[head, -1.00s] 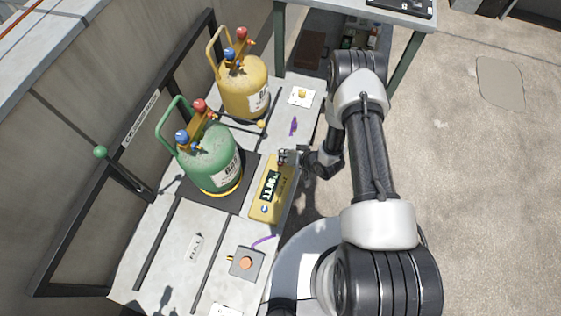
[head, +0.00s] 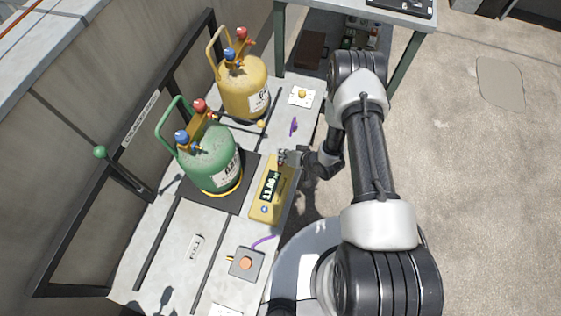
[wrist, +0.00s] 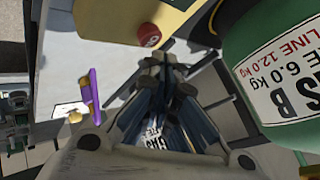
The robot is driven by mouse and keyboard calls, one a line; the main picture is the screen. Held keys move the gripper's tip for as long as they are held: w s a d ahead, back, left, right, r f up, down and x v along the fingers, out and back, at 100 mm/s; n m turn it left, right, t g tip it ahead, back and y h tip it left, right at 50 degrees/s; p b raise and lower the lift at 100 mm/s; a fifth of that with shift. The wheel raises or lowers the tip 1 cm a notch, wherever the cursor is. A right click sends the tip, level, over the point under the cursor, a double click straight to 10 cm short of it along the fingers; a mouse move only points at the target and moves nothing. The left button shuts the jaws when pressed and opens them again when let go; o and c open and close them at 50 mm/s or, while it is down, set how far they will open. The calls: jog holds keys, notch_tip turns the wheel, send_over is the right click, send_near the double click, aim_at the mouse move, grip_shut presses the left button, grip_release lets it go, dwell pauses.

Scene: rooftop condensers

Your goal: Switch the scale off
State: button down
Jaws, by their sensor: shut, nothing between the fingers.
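The scale's yellow indicator box (head: 268,203) lies on the bench with a lit digital display and a small round blue-white button near its front end. The scale's dark platform (head: 212,199) bears the green cylinder (head: 208,160). In the wrist view, the box (wrist: 100,18) is at the top, with a round red button (wrist: 148,36) near its edge. My gripper (head: 283,156) is shut and empty at the box's far end. In the wrist view, its fingertips (wrist: 160,66) are just below the red button; I cannot tell whether they touch. The gripper hides that end in the head view.
A yellow cylinder (head: 243,92) stands behind the green one. A purple lever (head: 293,126) and a white plate with a yellow knob (head: 302,94) are beyond my gripper. A grey box with an orange button (head: 246,262) sits in front.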

jog(key=shift+f+b, duration=0.3)
jog(key=shift+f, duration=0.05)
jog(key=shift+f+b, duration=0.4)
jog(key=shift+f, duration=0.2)
dwell(0.6)
jog(key=shift+r, duration=0.1)
jog(key=shift+r+p, duration=0.75)
jog(key=shift+r, duration=0.15)
jog(key=shift+r, duration=0.1)
notch_tip(320, 180, up, 5)
jog(key=p, duration=0.3)
jog(key=shift+p, duration=0.4)
dwell(0.5)
